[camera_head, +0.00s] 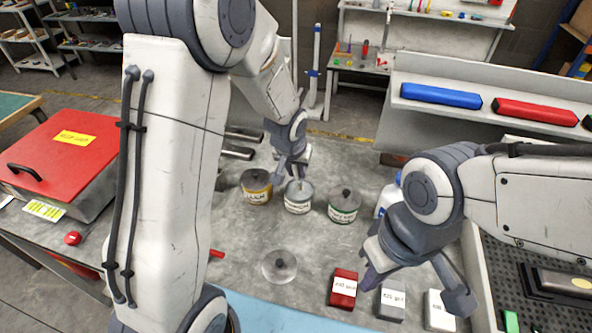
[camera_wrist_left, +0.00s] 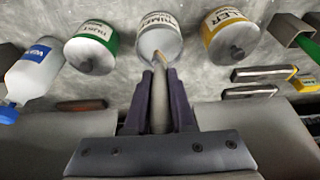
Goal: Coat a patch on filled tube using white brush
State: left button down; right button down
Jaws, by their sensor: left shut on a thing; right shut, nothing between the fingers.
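My left gripper (camera_head: 292,172) is over the cans. In the left wrist view it (camera_wrist_left: 160,90) is shut on a slim pale-grey handle with a tan tip (camera_wrist_left: 159,100), apparently the white brush. The tip points at the grey primer can (camera_head: 298,204), which also shows in the wrist view (camera_wrist_left: 160,38); I cannot tell whether it touches. A yellow filler can (camera_head: 257,193) and a green paint can (camera_head: 343,212) flank it. Dark metal tubes (camera_head: 238,152) lie left of the cans, partly behind my left arm; which one is filled is unclear. My right gripper (camera_head: 415,282) is shut and empty.
Red, grey and white grit blocks (camera_head: 343,290) sit near my right gripper. A clear disc (camera_head: 279,266) lies front centre. A white-and-blue bottle (camera_wrist_left: 32,75) stands beside the green can. A red-lidded box (camera_head: 60,150) is at left; a perforated tray (camera_head: 520,270) is at right.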

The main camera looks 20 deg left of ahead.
pick_arm(q)
jog(key=shift+f+b, duration=0.6)
dwell(1.6)
notch_tip(320, 180, up, 7)
jog(key=p, duration=0.6)
jog(key=shift+r, duration=0.1)
dwell(0.6)
